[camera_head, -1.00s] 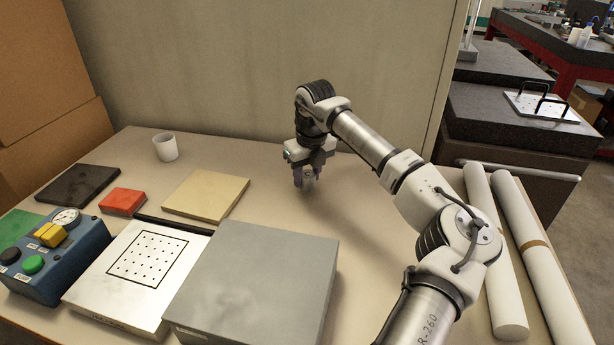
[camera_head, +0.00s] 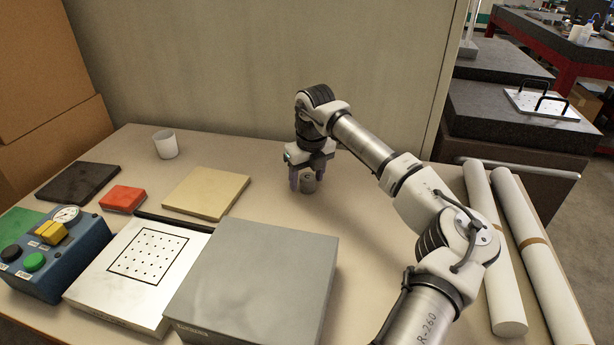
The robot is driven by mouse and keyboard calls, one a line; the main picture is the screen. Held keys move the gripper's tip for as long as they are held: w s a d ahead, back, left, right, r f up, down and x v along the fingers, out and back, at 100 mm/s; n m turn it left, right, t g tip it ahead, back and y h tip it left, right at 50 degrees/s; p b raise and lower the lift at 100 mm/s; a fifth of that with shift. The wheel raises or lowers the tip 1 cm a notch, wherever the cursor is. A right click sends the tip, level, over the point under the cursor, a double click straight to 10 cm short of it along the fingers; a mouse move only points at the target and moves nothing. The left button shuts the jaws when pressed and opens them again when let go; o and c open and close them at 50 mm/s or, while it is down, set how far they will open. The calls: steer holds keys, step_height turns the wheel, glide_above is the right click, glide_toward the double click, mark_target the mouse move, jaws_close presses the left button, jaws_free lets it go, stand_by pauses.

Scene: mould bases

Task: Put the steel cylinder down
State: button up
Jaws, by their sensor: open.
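The steel cylinder (camera_head: 309,184) is a small grey piece standing upright on the bare beige table, right of the tan plate. My gripper (camera_head: 308,178) points down over it. Its two purple-tipped fingers are spread, one on each side of the cylinder. The jaws are open and no longer grip it. The cylinder's upper end is partly hidden by the gripper body.
A tan plate (camera_head: 206,193) and a large grey block (camera_head: 254,282) lie to the left and front. A white cup (camera_head: 165,145) stands at the back left. White rolls (camera_head: 494,250) lie at the right. The table (camera_head: 375,225) is clear around the cylinder.

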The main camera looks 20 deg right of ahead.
mark_target(311, 180)
step_height(311, 180, up, 12)
steer(key=s+b, duration=0.1)
steer(key=b, duration=0.1)
steer(key=shift+s+d, duration=0.2)
steer(key=shift+s, duration=0.15)
